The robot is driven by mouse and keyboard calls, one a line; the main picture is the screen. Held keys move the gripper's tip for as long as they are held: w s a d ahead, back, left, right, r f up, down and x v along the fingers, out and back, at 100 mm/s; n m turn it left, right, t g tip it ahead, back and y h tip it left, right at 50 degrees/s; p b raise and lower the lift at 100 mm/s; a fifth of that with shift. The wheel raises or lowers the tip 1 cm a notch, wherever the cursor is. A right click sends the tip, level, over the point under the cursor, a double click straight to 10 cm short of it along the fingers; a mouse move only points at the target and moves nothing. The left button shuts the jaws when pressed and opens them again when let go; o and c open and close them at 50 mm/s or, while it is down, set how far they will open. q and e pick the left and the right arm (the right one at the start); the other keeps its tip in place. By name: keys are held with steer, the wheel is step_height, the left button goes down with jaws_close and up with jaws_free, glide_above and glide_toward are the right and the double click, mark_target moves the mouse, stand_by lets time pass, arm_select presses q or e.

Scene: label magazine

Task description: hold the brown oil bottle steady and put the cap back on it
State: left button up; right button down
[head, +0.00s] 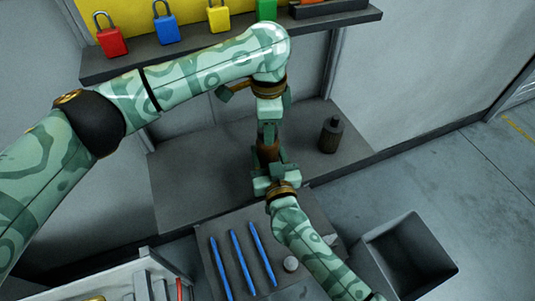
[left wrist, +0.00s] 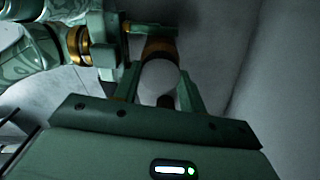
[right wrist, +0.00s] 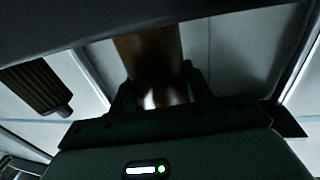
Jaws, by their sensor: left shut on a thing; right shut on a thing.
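The brown oil bottle (head: 268,154) is upright between my two grippers, mostly covered by them. My right gripper (head: 271,170) is shut on the bottle, whose brown side shows between its fingers in the right wrist view (right wrist: 152,58). My left gripper (head: 267,132) points down from above the bottle. It is shut on a pale rounded cap (left wrist: 159,80), which shows between its fingers in the left wrist view. The bottle's brown body (left wrist: 160,47) shows just beyond the cap. The cap lies over the bottle's top; I cannot tell whether it is seated or slightly apart.
A dark bottle (head: 330,135) stands on the grey bench to the right. Blue sticks (head: 238,262) and a small white disc (head: 290,264) lie on the near dark surface. An open grey bin (head: 408,252) stands lower right. Coloured padlocks (head: 166,28) line the shelf behind.

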arm_select(q)
steer(key=m, duration=0.9)
steer(key=shift+m, duration=0.4)
steer(key=m, duration=0.5)
steer(key=shift+m, duration=0.4)
steer(key=m, duration=0.5)
steer(key=shift+a, duration=0.1)
steer(key=o, duration=1.1)
